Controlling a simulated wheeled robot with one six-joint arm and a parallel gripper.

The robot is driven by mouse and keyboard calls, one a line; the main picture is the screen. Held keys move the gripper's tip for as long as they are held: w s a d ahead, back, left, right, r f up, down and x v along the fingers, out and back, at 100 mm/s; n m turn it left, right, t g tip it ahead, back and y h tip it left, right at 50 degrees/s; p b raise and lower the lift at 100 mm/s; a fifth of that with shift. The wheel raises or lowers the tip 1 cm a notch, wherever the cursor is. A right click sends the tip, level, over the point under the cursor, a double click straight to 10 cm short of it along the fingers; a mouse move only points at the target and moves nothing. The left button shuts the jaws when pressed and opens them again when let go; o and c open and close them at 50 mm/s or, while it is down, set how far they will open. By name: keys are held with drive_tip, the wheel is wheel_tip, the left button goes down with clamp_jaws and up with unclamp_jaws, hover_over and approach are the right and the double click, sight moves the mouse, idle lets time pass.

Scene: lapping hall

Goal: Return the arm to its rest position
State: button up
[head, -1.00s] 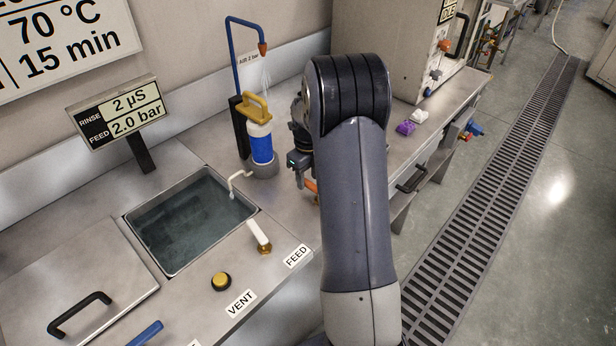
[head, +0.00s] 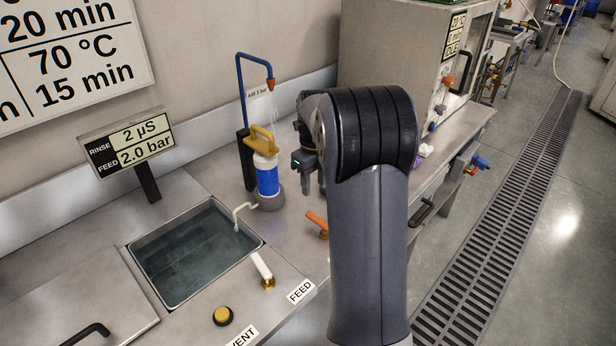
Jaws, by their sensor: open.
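My arm stands bent in the middle of the head view, with its dark banded elbow uppermost. My gripper (head: 313,188) hangs fingers-down behind the elbow, left of the arm. It is open, and I see nothing between the fingers. The arm hides part of the gripper and wrist. In the picture the gripper is just right of the blue and white bottle (head: 266,176) with a yellow handle, which stands upright in a grey holder. A gap shows between them.
A water-filled sink (head: 195,255) lies left, with a white-handled valve (head: 262,266) and an orange-handled valve (head: 316,220) near it. A blue pipe (head: 239,80) arches behind the bottle. A steel cabinet (head: 392,60) stands behind the arm. Open floor (head: 545,240) lies right.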

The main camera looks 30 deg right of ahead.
sight(311, 218)
wheel_tip(311, 218, down, 11)
drive_tip(key=shift+r, duration=0.15)
drive_tip(key=shift+a, duration=0.1)
idle(0.7)
wheel_tip(311, 218, up, 11)
wheel_tip(311, 218, down, 11)
drive_tip(key=shift+r, duration=0.15)
drive_tip(key=shift+f, duration=0.25)
drive_tip(key=shift+s+a+n, duration=0.15)
drive_tip(key=shift+a+n, duration=0.1)
drive_tip(key=shift+n, duration=0.4)
drive_tip(key=shift+s+a+n, duration=0.1)
drive_tip(key=shift+a+n, duration=0.1)
drive_tip(key=shift+n, duration=0.45)
